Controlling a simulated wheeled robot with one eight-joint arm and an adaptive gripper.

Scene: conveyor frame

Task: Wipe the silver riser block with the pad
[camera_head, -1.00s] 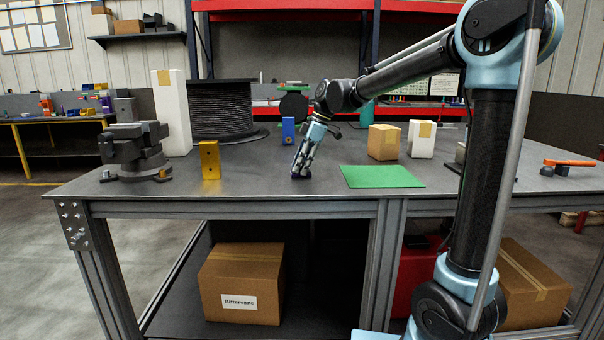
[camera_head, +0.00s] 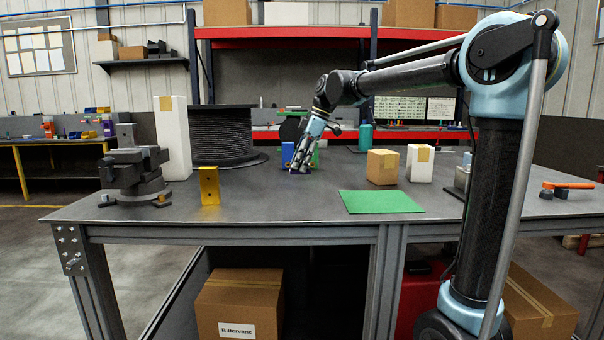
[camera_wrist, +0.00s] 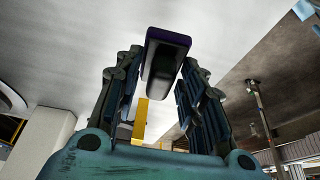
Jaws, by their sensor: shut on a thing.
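My gripper (camera_head: 298,170) is shut on a dark pad with a purple edge. The pad (camera_wrist: 165,50) lies between the fingers in the wrist view. In the head view my gripper points down close to the tabletop, in front of a blue block (camera_head: 287,154). Whether the pad touches the table is unclear. A grey metal block (camera_head: 462,177) at the right, partly hidden by my arm, may be the silver riser block. Another grey upright block (camera_head: 125,134) shows behind the vise at the left, so I cannot tell which it is.
A yellow block (camera_head: 209,185) stands left of my gripper, with a vise (camera_head: 135,172) and tall white box (camera_head: 173,138) beyond. A green mat (camera_head: 382,202), cardboard box (camera_head: 382,167) and white box (camera_head: 420,163) are to the right. The front middle of the table (camera_head: 270,212) is clear.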

